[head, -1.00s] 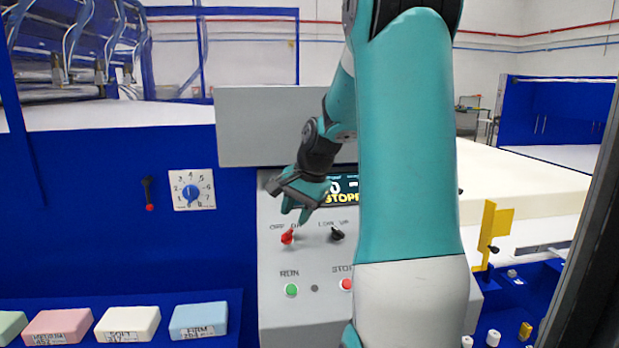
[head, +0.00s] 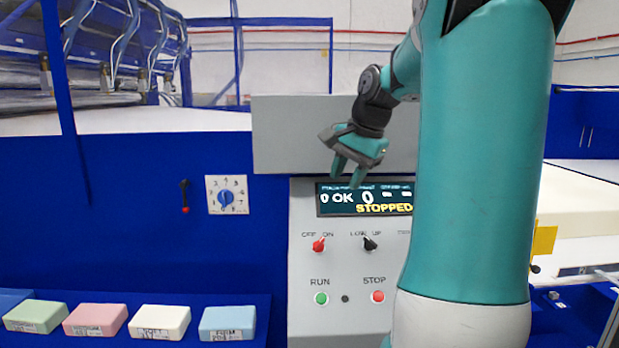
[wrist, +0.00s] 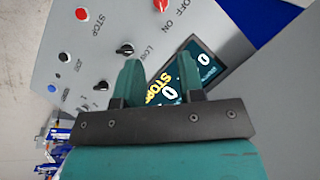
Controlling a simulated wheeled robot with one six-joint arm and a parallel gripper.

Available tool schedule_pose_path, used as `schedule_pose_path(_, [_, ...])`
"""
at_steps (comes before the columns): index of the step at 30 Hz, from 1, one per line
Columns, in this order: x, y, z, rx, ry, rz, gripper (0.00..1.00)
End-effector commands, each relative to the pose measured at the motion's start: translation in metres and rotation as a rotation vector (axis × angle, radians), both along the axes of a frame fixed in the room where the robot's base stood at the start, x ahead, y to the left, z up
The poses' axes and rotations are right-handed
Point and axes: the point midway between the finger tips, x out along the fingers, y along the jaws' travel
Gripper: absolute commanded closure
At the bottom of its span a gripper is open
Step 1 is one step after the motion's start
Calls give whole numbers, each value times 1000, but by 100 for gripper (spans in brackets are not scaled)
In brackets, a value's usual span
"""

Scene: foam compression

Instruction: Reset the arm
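My gripper (head: 349,176) hangs in front of the top of the grey control panel (head: 340,265), just above and over the edge of its display (head: 365,198). In the wrist view my gripper (wrist: 157,70) shows two teal fingers spread apart with nothing between them but the display behind. The display reads "0 OK 0" and "STOPPED". The fingers are apart from the red OFF/ON switch (head: 319,244) and the black switch (head: 370,244) below. My teal arm hides the panel's right side.
Green RUN (head: 321,298) and red STOP (head: 378,296) buttons sit low on the panel. A blue dial (head: 226,196) and a small lever (head: 185,196) are at left. Several foam blocks, including a blue one (head: 227,322), lie on the front-left ledge.

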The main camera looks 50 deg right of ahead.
Motion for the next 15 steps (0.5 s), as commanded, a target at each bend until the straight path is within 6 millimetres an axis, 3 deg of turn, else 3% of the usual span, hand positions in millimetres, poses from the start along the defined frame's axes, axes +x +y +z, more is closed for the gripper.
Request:
schedule_pose_path(7, [0,0,0,1,0,1,64])
schedule_pose_path(10, [7,12,-3,-2,0,50,64])
schedule_pose_path(13, [24,48,-12,-15,-5,205,64])
schedule_pose_path(15, [37,90,-21,-29,-12,383,64])
